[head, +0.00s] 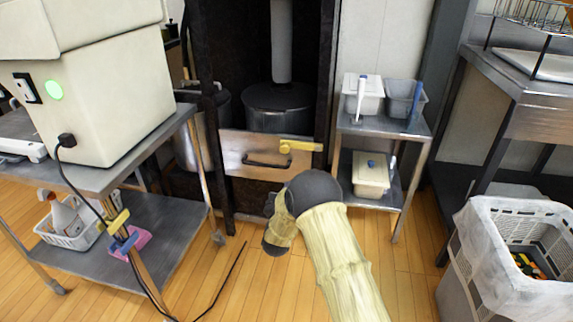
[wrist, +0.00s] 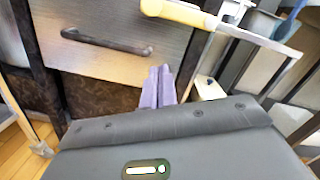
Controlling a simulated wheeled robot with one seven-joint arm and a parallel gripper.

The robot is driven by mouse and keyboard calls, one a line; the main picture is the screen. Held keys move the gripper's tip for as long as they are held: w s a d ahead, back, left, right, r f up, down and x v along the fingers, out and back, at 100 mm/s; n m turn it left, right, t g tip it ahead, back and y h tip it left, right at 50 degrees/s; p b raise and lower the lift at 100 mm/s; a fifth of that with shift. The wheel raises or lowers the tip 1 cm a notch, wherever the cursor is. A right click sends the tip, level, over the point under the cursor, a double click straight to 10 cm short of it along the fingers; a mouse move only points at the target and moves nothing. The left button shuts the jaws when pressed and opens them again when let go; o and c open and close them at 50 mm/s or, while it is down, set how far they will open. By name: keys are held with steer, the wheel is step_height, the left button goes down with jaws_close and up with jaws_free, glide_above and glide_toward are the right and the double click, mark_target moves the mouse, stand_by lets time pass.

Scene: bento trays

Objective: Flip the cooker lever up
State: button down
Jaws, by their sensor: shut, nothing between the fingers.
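The cooker's yellow lever (head: 302,146) is on the right part of the pale front panel (head: 240,147) in the head view. It points to the right, about level. The lever (wrist: 182,13) also shows at the top of the wrist view, cut off by the frame edge. A dark bar handle (wrist: 105,42) is on the same panel, left of the lever. My gripper's pale purple fingers (wrist: 158,88) are together and empty. In the wrist view they appear below the lever, apart from it. In the head view my arm hides the fingertips.
A dark pot (head: 280,107) stands in the cabinet above the panel. A metal shelf (head: 385,127) with white and grey containers stands to the right. A metal table (head: 85,180) with a white machine is at left. A white crate (head: 480,240) stands at lower right.

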mark_target(301, 148)
steer(key=w+r+b, duration=0.4)
steer(key=w, duration=0.4)
steer(key=shift+w+a+r+b, duration=0.2)
steer(key=shift+w+a+b, duration=0.15)
steer(key=shift+w+b, duration=0.05)
steer(key=shift+r+m+b, duration=0.25)
steer(key=shift+m+b, duration=0.1)
steer(key=shift+m, duration=0.05)
